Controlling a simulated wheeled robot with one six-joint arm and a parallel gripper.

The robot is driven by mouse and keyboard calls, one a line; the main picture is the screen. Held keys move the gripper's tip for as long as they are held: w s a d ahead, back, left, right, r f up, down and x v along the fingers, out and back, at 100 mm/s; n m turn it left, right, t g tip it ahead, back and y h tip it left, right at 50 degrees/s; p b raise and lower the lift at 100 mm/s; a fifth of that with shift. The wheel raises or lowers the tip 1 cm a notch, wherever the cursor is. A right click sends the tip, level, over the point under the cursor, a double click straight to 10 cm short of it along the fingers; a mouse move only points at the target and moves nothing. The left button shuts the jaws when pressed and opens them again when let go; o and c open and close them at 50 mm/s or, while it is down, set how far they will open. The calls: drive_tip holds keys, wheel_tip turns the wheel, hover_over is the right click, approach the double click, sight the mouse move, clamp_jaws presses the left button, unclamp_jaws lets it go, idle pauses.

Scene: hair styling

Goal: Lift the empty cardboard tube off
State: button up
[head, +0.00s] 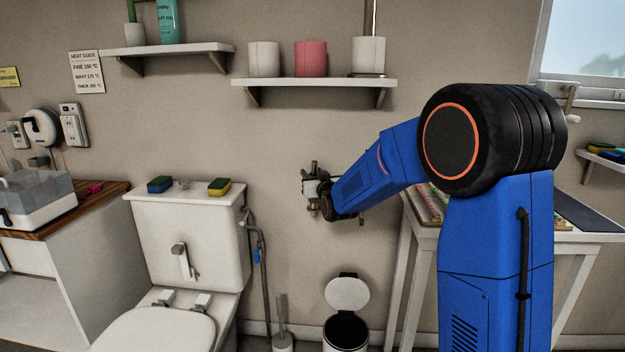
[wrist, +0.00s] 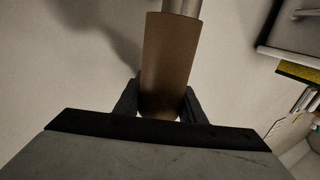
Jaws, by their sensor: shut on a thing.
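The brown cardboard tube (wrist: 168,60) stands between the two dark fingers of my gripper (wrist: 161,98) in the wrist view. The fingers are shut on its lower part, one on each side. A pale metal rod (wrist: 182,6) shows at the tube's far end; the tube appears to be around it, but how far the rod reaches inside is hidden. In the head view my gripper is at the wall holder (head: 313,190), right of the toilet. The tube is too small and covered to make out clearly there.
The toilet tank (head: 190,238) with two sponges on top stands left of the holder. An open pedal bin (head: 346,328) is below. A white table (head: 425,234) is to the right, and a wall shelf (head: 315,83) with pots hangs above.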

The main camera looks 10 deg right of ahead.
drive_tip(key=shift+r, duration=1.8)
drive_tip(key=shift+r, duration=0.15)
drive_tip(key=shift+r, duration=2.85)
drive_tip(key=shift+r, duration=3)
